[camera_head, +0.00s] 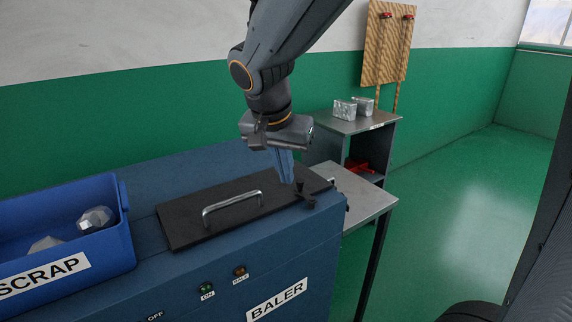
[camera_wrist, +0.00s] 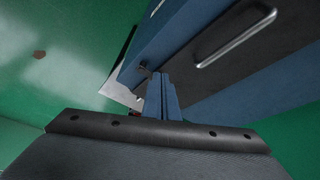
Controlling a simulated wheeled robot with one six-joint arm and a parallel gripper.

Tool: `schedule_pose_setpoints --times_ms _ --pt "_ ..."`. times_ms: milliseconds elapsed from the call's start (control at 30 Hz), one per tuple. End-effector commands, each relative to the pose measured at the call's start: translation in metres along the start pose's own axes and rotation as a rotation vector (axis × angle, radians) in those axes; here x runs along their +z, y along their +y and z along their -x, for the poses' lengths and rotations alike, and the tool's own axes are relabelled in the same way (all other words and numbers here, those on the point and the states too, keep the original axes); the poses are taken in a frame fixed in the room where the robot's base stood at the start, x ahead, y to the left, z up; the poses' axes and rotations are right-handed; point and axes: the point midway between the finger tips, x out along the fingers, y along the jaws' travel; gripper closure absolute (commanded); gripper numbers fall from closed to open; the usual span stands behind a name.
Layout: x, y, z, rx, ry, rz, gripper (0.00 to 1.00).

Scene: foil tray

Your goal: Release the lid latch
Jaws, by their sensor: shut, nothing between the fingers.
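The black lid (camera_head: 180,220) lies flat and closed on top of the blue baler (camera_head: 180,282). A silver bar handle (camera_head: 232,203) stands on the lid; it also shows in the wrist view (camera_wrist: 236,39). A small dark latch (camera_head: 307,199) with an upright knob sits at the lid's right end. In the wrist view a small dark part, apparently the latch (camera_wrist: 146,71), shows just beyond the fingertips. My gripper (camera_head: 287,180) is shut and empty, pointing down close beside the latch knob. I cannot tell whether they touch. The blue fingers also show in the wrist view (camera_wrist: 160,76).
A blue SCRAP bin (camera_head: 118,243) with crumpled foil stands left of the lid. OFF, ON and BALE controls (camera_head: 207,288) are on the baler's front. A grey side table (camera_head: 365,200) and a shelf unit with foil blocks (camera_head: 345,109) stand right. Green floor beyond is clear.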

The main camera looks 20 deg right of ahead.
Motion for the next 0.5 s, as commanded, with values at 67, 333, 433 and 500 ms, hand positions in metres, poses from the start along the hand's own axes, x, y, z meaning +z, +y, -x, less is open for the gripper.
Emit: schedule_pose_setpoints --times_ms 67,333,433,500 --pt "0.001 0.001 -0.017 0.004 -0.005 0.001 1.0" --pt "-0.002 0.001 -0.066 0.002 -0.003 0.001 1.0" --pt "-0.018 0.001 -0.069 0.001 -0.002 -0.002 1.0" --pt "-0.025 0.001 -0.072 0.0 -0.002 -0.001 1.0"
